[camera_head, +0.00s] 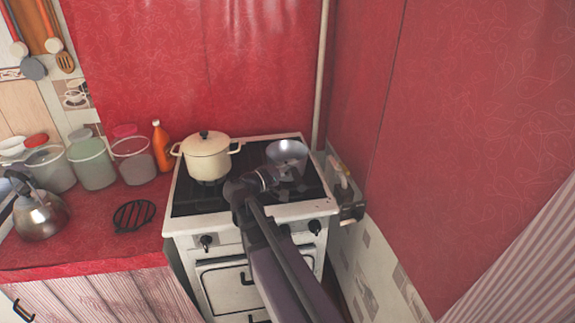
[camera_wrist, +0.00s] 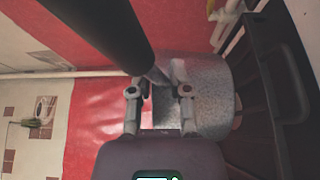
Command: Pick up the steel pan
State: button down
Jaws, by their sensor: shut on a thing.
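The steel pan (camera_head: 287,152) is at the right side of the stove top, and its grey metal body also shows in the wrist view (camera_wrist: 212,95). A long dark handle (camera_wrist: 105,35) runs from the fingers up to the left in the wrist view. My gripper (camera_head: 268,178) is at the pan's near side, shut on the pan around its handle end. In the wrist view its two fingers (camera_wrist: 160,95) stand on either side of the handle's pan end. My arm hides part of the pan. I cannot tell if the pan touches the stove.
A cream pot (camera_head: 207,160) with a lid stands left of the pan on the white stove (camera_head: 200,222). An orange bottle (camera_head: 161,146), several canisters and a kettle (camera_head: 38,210) are on the red counter at left. A red wall and a pipe (camera_head: 322,75) are close behind.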

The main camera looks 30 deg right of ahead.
jog(key=shift+s+a+r, duration=0.1)
jog(key=shift+s+a, duration=0.05)
jog(key=shift+s, duration=0.35)
jog(key=shift+s, duration=0.2)
dwell(0.6)
jog(key=shift+s, duration=0.15)
